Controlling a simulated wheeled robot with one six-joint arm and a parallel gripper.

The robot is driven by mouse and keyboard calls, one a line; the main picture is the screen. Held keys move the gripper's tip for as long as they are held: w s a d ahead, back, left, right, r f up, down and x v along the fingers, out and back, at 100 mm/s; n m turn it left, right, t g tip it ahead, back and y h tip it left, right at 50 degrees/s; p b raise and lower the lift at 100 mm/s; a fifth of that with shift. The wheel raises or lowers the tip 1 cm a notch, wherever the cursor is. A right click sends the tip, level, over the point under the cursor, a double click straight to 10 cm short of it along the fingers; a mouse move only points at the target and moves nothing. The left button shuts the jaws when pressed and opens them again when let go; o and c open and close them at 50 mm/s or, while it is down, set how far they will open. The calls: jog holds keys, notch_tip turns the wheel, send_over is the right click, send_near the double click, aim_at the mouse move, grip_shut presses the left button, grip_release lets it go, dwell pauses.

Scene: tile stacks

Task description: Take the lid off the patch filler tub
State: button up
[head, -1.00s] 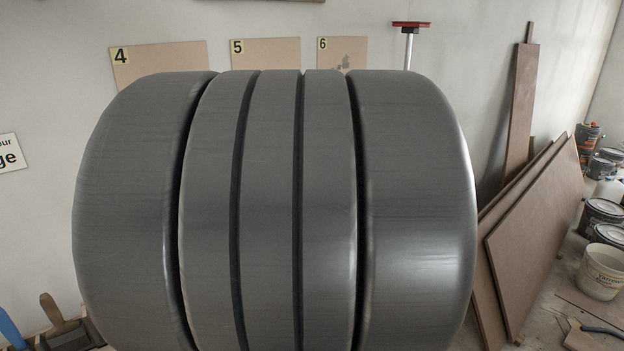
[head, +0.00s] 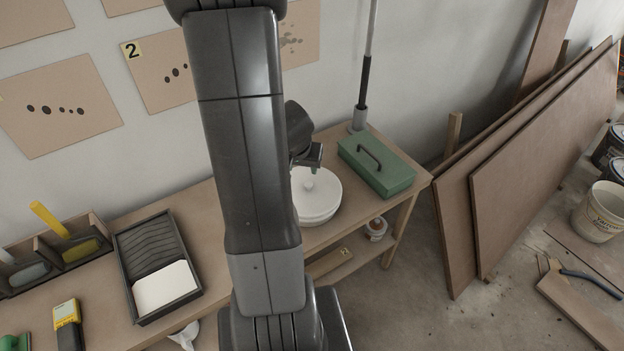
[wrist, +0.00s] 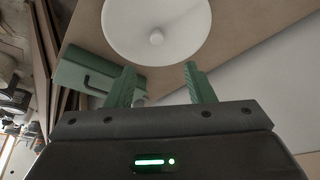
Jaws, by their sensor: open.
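The patch filler tub appears to be the round white tub (head: 318,213) on the workbench. Its white lid (wrist: 140,18) has a small round knob (wrist: 157,37) in the middle and sits on the tub. My arm hides the tub's left edge in the head view. My gripper (head: 314,162) is just above and behind the knob in that view. In the wrist view my gripper (wrist: 160,68) has its two green fingers spread and empty, with the knob beyond the fingertips, roughly between them. No contact with the knob shows.
A green metal box (head: 390,170) with a dark handle stands right of the tub. A paint tray (head: 152,262) lies on the bench (head: 210,235) to the left. A pole (head: 365,80) rises behind. Brown boards (head: 545,150) lean at the right.

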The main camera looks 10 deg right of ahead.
jog(key=b, duration=0.4)
send_over(308, 184)
jog(key=s+a, duration=0.2)
jog(key=s, duration=0.1)
notch_tip(308, 184, down, 7)
jog(key=shift+w+d, duration=0.15)
jog(key=shift+d+b+x, duration=0.15)
jog(key=shift+b+x, duration=0.65)
jog(key=shift+x, duration=0.65)
jog(key=shift+d+b+x, duration=0.2)
jog(key=shift+b+x, duration=0.6)
jog(key=shift+x, duration=0.7)
jog(key=shift+w+r, duration=0.15)
jog(key=shift+c, duration=0.2)
grip_shut()
